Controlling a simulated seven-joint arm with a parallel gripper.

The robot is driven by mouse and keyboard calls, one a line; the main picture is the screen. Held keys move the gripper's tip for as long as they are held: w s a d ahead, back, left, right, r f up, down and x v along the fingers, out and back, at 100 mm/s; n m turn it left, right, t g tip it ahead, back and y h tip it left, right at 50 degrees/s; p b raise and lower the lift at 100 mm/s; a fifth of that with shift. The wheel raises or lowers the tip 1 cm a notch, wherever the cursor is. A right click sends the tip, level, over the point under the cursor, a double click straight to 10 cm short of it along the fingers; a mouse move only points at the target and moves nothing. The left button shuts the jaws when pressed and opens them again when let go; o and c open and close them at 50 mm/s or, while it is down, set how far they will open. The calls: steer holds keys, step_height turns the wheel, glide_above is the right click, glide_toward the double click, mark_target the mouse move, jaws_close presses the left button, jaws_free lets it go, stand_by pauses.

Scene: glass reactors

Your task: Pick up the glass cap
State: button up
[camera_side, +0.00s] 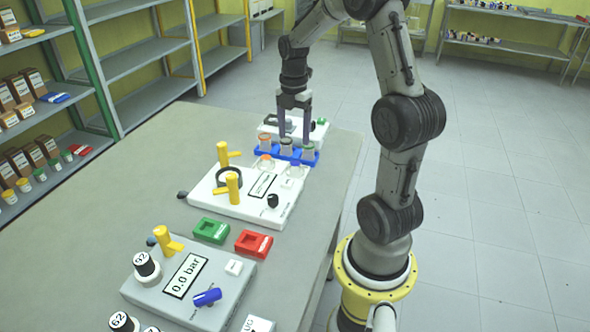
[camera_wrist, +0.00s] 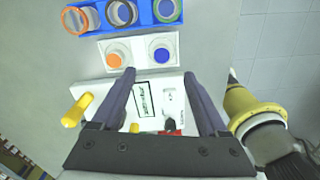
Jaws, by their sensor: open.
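My gripper (camera_side: 294,136) points down, open and empty, over the back end of the table. In the wrist view its two fingers (camera_wrist: 160,75) are spread wide with nothing between the tips. A blue rack (camera_side: 304,159) holds three clear glass pieces with coloured rings: orange (camera_wrist: 75,20), dark (camera_wrist: 121,13) and green (camera_wrist: 167,10). I cannot tell which piece is the glass cap.
Yellow valve handles (camera_side: 232,186) and a black ring (camera_side: 228,178) stand up from the white device. Green (camera_side: 211,231) and red (camera_side: 254,243) blocks and a grey pressure box (camera_side: 190,282) lie nearer. The table's left side (camera_side: 110,215) is clear.

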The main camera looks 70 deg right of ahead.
mark_target(295, 163)
step_height(295, 163, down, 10)
steer(key=shift+s+r, duration=0.1)
steer(key=shift+s, duration=0.05)
stand_by(0.4)
steer(key=shift+c, duration=0.2)
jaws_close()
